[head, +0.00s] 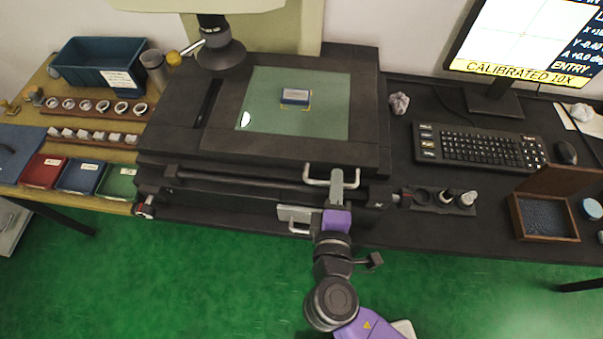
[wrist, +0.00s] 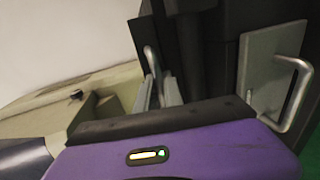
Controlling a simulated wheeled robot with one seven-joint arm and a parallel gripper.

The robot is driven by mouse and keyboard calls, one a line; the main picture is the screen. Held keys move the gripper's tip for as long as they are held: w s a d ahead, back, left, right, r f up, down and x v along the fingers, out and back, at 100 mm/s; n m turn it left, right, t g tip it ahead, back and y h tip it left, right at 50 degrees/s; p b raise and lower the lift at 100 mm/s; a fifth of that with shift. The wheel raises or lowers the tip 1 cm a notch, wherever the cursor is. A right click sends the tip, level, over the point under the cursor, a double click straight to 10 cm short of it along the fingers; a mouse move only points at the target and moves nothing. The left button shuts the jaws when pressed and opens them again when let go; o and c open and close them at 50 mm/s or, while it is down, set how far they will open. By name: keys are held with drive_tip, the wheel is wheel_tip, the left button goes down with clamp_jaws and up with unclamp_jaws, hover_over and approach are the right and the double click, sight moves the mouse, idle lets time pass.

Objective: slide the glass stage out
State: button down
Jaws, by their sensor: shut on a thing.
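The glass stage (head: 335,85) is a pale green plate set in the black top of the measuring machine, with a small blue-and-white block (head: 295,97) on it. A silver bar handle (head: 316,182) sticks out from the machine's front edge below the glass. My gripper (head: 338,178) is at the right part of this handle, shut on it. In the wrist view the grey fingers (wrist: 160,91) close at the silver handle (wrist: 150,60). The exact contact is small and partly hidden by the fingers.
A second silver handle on a grey plate (head: 297,213) sits lower, left of my wrist; it also shows in the wrist view (wrist: 293,92). A keyboard (head: 480,147), monitor and open wooden box (head: 545,215) are on the right. Green floor in front is clear.

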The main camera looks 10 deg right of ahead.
sight(372, 174)
drive_tip(key=s+d, duration=0.1)
drive_tip(key=d, duration=0.1)
drive_tip(key=s+d, duration=0.1)
drive_tip(key=d, duration=0.4)
drive_tip(key=shift+s+d, duration=0.3)
drive_tip(key=shift+s, duration=0.1)
drive_tip(key=c, duration=1.5)
unclamp_jaws()
drive_tip(key=shift+a, duration=0.15)
